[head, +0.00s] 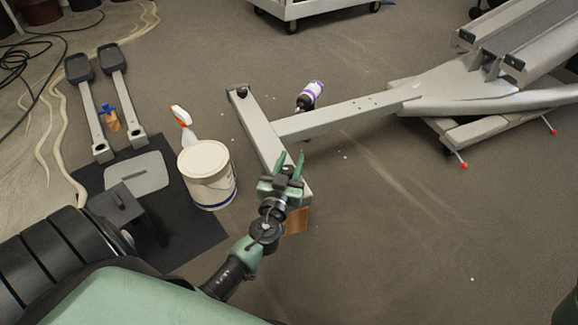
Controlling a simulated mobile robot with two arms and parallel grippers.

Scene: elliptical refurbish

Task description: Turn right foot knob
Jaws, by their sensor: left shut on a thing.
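A grey foot crossbar (262,132) of the elliptical lies on the floor, joined to a long grey beam (350,113). A dark foot knob (241,92) shows at its far end. My left gripper (290,161) is at the crossbar's near end, its green fingers pointing away from me. It is shut on what seems to be the near foot knob, which the fingers and wrist mostly hide. The knob's turn angle cannot be seen. My right gripper is not in view.
A white bucket (207,175) stands close left of the crossbar, beside a spray bottle (182,120). A purple-labelled bottle (311,94) lies by the beam. A wooden block (297,221) sits by the near end. Pedals (113,58) lie at left.

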